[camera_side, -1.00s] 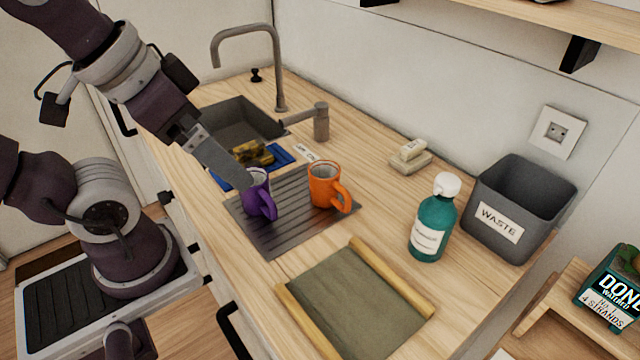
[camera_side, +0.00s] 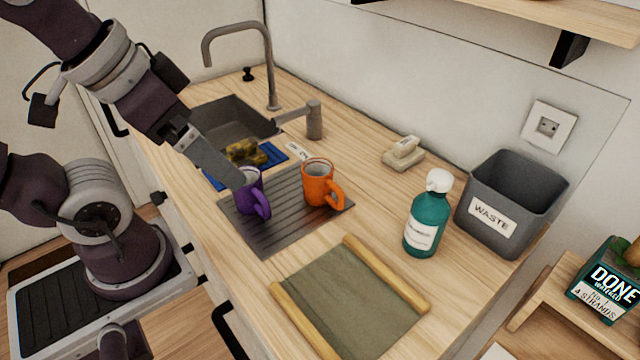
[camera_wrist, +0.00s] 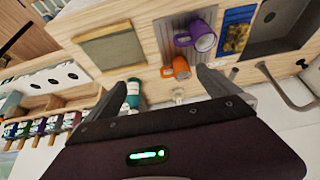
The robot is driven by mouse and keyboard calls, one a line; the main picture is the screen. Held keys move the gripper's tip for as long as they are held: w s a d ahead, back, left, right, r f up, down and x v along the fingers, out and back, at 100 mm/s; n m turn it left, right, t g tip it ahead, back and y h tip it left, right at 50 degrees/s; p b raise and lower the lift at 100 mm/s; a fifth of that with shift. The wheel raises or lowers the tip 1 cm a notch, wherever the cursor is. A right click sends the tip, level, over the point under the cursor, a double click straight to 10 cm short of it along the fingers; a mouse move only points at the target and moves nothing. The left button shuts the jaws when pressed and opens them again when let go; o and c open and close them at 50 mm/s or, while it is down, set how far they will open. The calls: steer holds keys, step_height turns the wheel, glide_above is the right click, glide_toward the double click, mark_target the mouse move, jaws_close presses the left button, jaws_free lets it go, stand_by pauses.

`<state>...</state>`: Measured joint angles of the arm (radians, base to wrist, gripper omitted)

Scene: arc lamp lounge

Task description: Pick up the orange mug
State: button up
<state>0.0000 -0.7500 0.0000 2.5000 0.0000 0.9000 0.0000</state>
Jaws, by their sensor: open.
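The orange mug (camera_side: 318,184) stands upright on the grey ribbed drainboard, its handle to the right in the side view. The purple mug (camera_side: 249,194) stands to its left on the same board. My gripper (camera_side: 236,180) is in front of the purple mug's rim in the side view, left of the orange mug and apart from it. In the wrist view my gripper (camera_wrist: 169,78) is open and empty. There the orange mug (camera_wrist: 179,68) lies between the finger lines, farther off, with the purple mug (camera_wrist: 199,36) above it.
The drainboard (camera_side: 277,238) lies beside the sink (camera_side: 225,120) and tap. A blue tray (camera_side: 215,184) holds a yellow-brown sponge-like thing (camera_side: 246,152). A teal bottle (camera_side: 424,222), soap (camera_side: 404,150) and grey waste bin (camera_side: 512,202) stand to the right. A green mat with wooden bars (camera_side: 350,300) lies in front.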

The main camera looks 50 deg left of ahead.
steer(key=c, duration=0.4)
